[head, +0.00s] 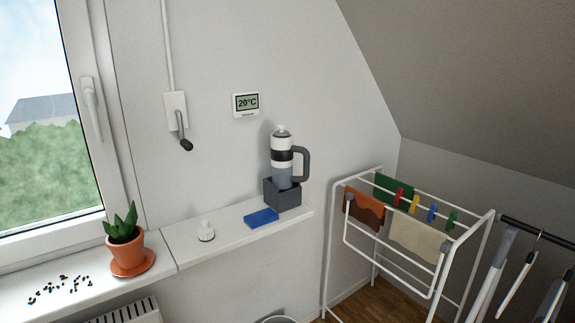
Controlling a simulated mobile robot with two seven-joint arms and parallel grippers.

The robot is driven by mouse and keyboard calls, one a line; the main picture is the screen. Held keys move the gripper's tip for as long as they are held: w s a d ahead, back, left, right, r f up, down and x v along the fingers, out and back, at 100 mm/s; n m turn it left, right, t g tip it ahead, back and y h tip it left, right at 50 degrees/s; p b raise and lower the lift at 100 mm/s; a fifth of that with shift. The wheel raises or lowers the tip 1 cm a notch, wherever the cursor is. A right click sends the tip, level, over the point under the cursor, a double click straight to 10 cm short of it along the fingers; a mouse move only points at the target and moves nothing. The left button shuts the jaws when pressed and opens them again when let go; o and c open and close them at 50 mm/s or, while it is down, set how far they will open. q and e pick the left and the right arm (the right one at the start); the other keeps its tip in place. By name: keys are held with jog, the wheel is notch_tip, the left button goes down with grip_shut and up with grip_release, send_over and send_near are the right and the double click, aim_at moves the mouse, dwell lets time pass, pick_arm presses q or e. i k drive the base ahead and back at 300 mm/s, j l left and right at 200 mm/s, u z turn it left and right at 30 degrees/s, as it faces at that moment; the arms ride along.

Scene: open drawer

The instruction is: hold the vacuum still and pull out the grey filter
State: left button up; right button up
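The vacuum (282,143) appears to be the upright white, black and grey-blue handheld body with a dark handle on its right. It stands in a dark grey open box (284,196) at the right end of the white shelf. A small light-grey cap shows at its top; I cannot tell whether this is the grey filter. The vacuum's lower end is hidden inside the box. Neither of my grippers shows in the head view, and nothing is seen touching the vacuum.
A potted plant (125,243) and scattered dark bits (62,288) are on the sill at left. A drying rack (328,262) with cloths and pegs stands at right.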

aim_at(282, 134)
jog(key=i+l+u, duration=0.15)
jog(key=i, duration=0.35)
jog(key=i+l+u, duration=0.1)
jog(key=i+l, duration=0.2)
jog(key=i, duration=0.2)
jog(key=i+l+u, duration=0.15)
jog(key=i+l, duration=0.15)
jog(key=i, duration=0.2)
